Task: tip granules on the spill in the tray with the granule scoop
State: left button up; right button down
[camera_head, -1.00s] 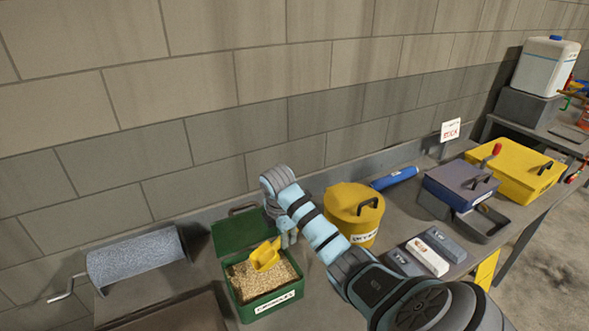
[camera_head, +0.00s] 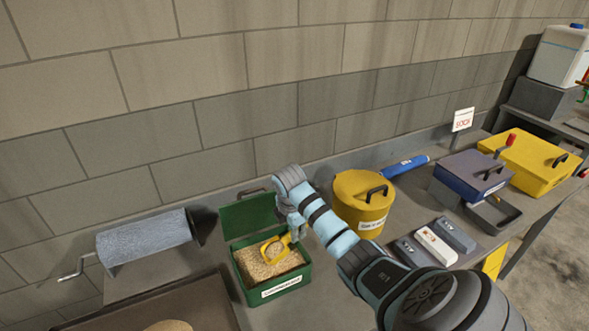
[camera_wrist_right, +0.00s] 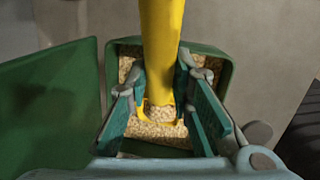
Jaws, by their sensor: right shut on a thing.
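The yellow granule scoop (camera_head: 267,252) is in the open green granule box (camera_head: 286,284), its bowl at the granules (camera_head: 255,268) and holding some. My right gripper (camera_head: 294,226) is above the box's right side, shut on the scoop's handle. In the right wrist view, the yellow scoop (camera_wrist_right: 160,40) runs between the fingers of my right gripper (camera_wrist_right: 161,82), with granules (camera_wrist_right: 165,130) below. The brown tray (camera_head: 205,298) is at the bottom left, partly cut off, with a tan spill patch (camera_head: 168,326) at the frame edge. My left gripper is out of view.
The green lid (camera_head: 248,215) stands open behind the box. A grey roll with a crank (camera_head: 148,242) is left of it. A yellow lidded bucket (camera_head: 360,205) stands close right of my arm. Small blocks (camera_head: 436,247), a blue-lidded box (camera_head: 470,175) and a yellow case (camera_head: 530,165) are farther right.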

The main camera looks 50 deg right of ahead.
jog(key=shift+r, duration=0.1)
jog(key=v, duration=0.1)
jog(key=p+v, duration=0.1)
jog(key=shift+w+d+r, duration=0.1)
jog(key=shift+d+r, duration=0.1)
jog(key=shift+r, duration=0.15)
jog(key=shift+w+d+v, duration=0.15)
jog(key=shift+d+v, duration=0.05)
jog(key=shift+v, duration=0.85)
jog(key=shift+w+d+v, duration=0.1)
jog(key=shift+d+v, duration=0.1)
jog(key=shift+v, duration=0.8)
jog(key=shift+r, duration=0.15)
